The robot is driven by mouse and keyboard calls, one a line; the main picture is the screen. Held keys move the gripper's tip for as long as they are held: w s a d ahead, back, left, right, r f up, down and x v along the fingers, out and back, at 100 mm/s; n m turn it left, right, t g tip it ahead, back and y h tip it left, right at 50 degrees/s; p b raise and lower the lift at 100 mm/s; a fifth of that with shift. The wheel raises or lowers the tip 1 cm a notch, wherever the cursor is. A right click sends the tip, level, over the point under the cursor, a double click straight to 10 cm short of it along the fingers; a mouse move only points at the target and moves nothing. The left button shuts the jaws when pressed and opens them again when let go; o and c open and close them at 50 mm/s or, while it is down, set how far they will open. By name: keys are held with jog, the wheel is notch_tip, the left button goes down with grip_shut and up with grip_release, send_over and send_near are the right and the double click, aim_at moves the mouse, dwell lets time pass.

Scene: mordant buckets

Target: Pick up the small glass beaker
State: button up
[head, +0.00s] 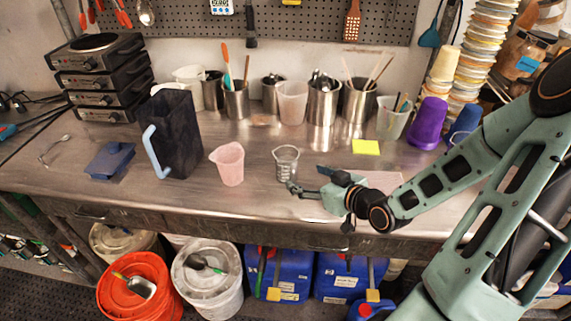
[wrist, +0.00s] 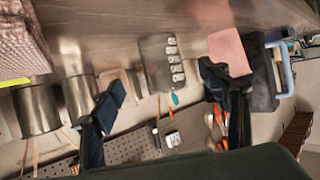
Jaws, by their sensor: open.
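The small glass beaker (head: 286,158) is clear and stands upright on the metal bench near its middle. In the wrist view the beaker (wrist: 160,62) shows upside down as a grey see-through shape with pale marks, between my fingers in the picture. My gripper (head: 304,180) is open and low over the bench, just right of the beaker and nearer the front edge. Both dark fingers of my gripper (wrist: 168,85) show in the wrist view, spread apart with nothing held. Whether a finger touches the beaker I cannot tell.
A pink jug (head: 230,163) stands left of the beaker, with a dark pitcher (head: 172,132) beyond it. Metal pots (head: 323,104) of tools line the back. A yellow note (head: 366,147) lies behind my gripper. The bench front between jug and gripper is clear.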

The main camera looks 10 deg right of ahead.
aim_at(287, 166)
jog(key=shift+w+r, duration=0.15)
jog(key=shift+w, duration=0.05)
jog(key=shift+t, duration=0.3)
jog(key=x, duration=1)
jog(key=shift+w+a, duration=0.15)
jog(key=shift+a, duration=0.05)
jog(key=shift+c, duration=0.3)
jog(key=c, duration=1.5)
jog(key=shift+r+p, duration=0.1)
jog(key=shift+p, duration=0.25)
